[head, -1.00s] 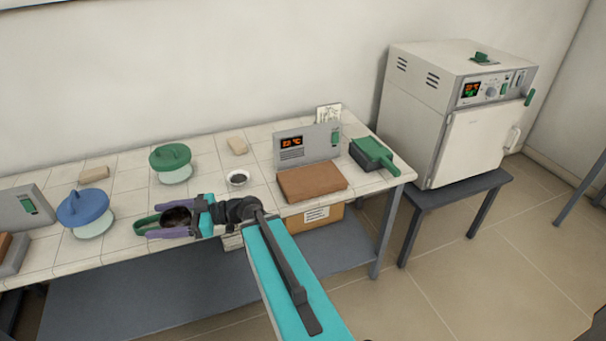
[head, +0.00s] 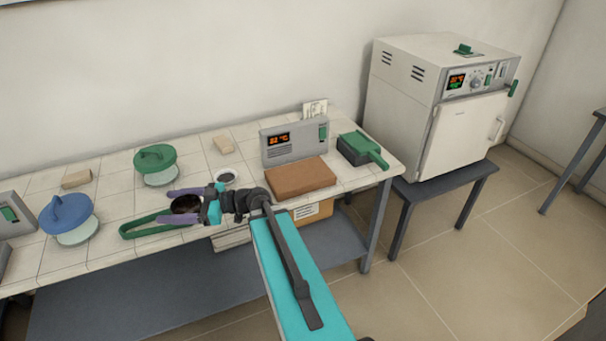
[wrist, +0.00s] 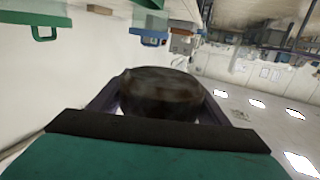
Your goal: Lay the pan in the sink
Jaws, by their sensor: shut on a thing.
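My gripper (head: 171,206), with two purple fingers, is shut on a dark brown round vessel (head: 186,204) at the front of the white tiled table. The vessel fills the middle of the wrist view (wrist: 160,92), held between the fingers, its surface mottled like rust. I cannot tell for certain whether it is the pan. A black scoop-like thing with a green handle (head: 364,150) lies at the table's right end. No sink can be made out.
A white furnace (head: 470,135) stands right on a low stand.

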